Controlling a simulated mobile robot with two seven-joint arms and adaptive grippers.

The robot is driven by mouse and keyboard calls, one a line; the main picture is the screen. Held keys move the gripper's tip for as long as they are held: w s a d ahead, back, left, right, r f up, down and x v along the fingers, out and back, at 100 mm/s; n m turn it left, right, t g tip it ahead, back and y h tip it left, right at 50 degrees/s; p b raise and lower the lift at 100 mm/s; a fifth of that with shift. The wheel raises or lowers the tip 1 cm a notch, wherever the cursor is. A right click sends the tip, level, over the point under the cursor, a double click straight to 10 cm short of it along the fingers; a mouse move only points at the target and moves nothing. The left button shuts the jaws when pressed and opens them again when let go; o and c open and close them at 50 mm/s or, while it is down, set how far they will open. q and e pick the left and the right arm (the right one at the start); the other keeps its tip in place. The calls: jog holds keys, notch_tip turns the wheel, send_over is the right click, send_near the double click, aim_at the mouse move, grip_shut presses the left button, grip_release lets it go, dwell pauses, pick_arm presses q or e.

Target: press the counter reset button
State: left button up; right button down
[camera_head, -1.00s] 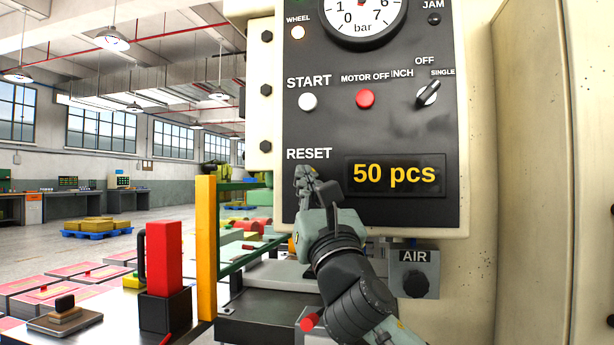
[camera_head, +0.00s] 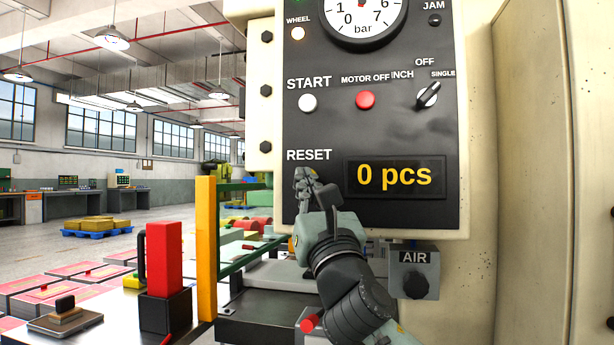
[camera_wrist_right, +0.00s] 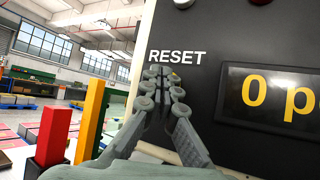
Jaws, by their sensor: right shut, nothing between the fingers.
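The black control panel (camera_head: 400,130) fills the middle of the head view. Its counter display (camera_head: 394,176) reads "0 pcs" in yellow; part of it also shows in the right wrist view (camera_wrist_right: 275,97). The RESET label (camera_head: 309,155) is on the panel left of the display. My right gripper (camera_head: 305,175) is shut and empty, its fingertips at the panel just below the label. In the right wrist view the fingertips (camera_wrist_right: 158,72) cover the spot under RESET, so the button is mostly hidden; I cannot tell whether they touch it. My left gripper is not in view.
Above are a white START button (camera_head: 308,102), a red MOTOR OFF button (camera_head: 365,99) and a selector knob (camera_head: 428,95). An AIR valve box (camera_head: 414,270) is below right. A yellow post (camera_head: 206,248) and a red block (camera_head: 164,258) stand left.

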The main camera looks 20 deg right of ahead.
jog(key=shift+s+a, duration=0.3)
jog(key=shift+s, duration=0.1)
jog(key=shift+s+a+p, duration=0.5)
jog(key=shift+s+a, duration=0.2)
jog(key=shift+s, duration=0.35)
jog(key=shift+s+a+p, duration=0.45)
jog(key=shift+s+a, duration=0.25)
jog(key=shift+s, duration=0.35)
